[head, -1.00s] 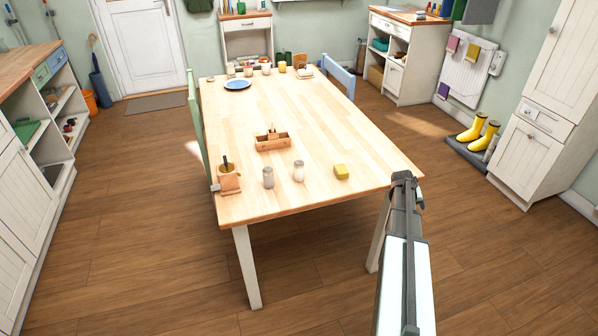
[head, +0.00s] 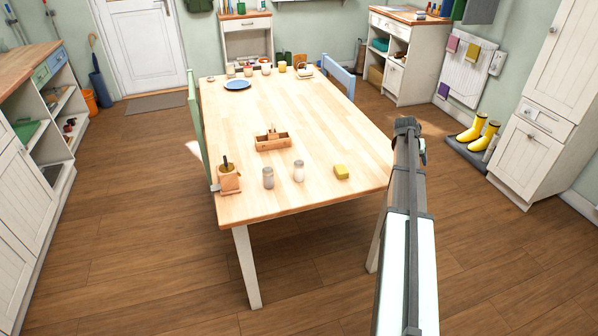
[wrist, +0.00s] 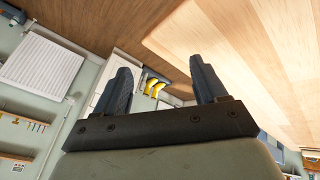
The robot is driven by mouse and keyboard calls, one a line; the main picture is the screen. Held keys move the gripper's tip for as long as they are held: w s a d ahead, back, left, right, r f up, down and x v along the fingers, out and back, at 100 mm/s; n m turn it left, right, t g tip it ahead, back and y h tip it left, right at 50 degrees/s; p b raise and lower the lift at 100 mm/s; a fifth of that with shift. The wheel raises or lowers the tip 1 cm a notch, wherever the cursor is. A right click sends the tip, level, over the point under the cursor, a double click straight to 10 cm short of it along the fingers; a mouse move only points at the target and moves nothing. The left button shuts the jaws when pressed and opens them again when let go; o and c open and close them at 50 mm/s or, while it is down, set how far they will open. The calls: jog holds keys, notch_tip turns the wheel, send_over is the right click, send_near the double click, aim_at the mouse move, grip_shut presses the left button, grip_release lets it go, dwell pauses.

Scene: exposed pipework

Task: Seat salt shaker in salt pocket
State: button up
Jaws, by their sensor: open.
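Two shakers stand upright near the front edge of the wooden table in the head view. One shaker (head: 268,178) looks grey and the other (head: 298,171) has white contents, likely the salt shaker. A wooden caddy (head: 273,142) with a raised middle handle stands behind them; its pockets are too small to make out. My gripper (head: 407,124) is at the table's right side, apart from the shakers and caddy. In the wrist view my gripper (wrist: 160,88) has its two dark fingers spread with nothing between them.
The table (head: 335,130) is clear at the middle and right. A wooden holder (head: 229,180) with a dark-handled item stands at the front left corner.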

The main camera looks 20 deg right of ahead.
jog(key=w+a+r+m+y, duration=0.1)
jog(key=w+a+r, duration=0.3)
jog(key=a, duration=0.5)
jog(key=w+a+r+m+y, duration=0.1)
jog(key=w+a+y, duration=0.1)
jog(key=w+a, duration=0.5)
jog(key=m+g+y, duration=0.1)
jog(key=m+y, duration=0.1)
jog(key=y, duration=0.1)
send_near(299, 162)
jog(key=f, duration=0.3)
jog(key=w+f, duration=0.1)
jog(key=f, duration=0.2)
jog(key=shift+s+a+f, duration=0.1)
jog(key=shift+f, duration=1.2)
jog(key=shift+s+f, duration=0.1)
jog(key=shift+f, duration=1.25)
jog(key=shift+c, duration=0.4)
jog(key=c, duration=1.1)
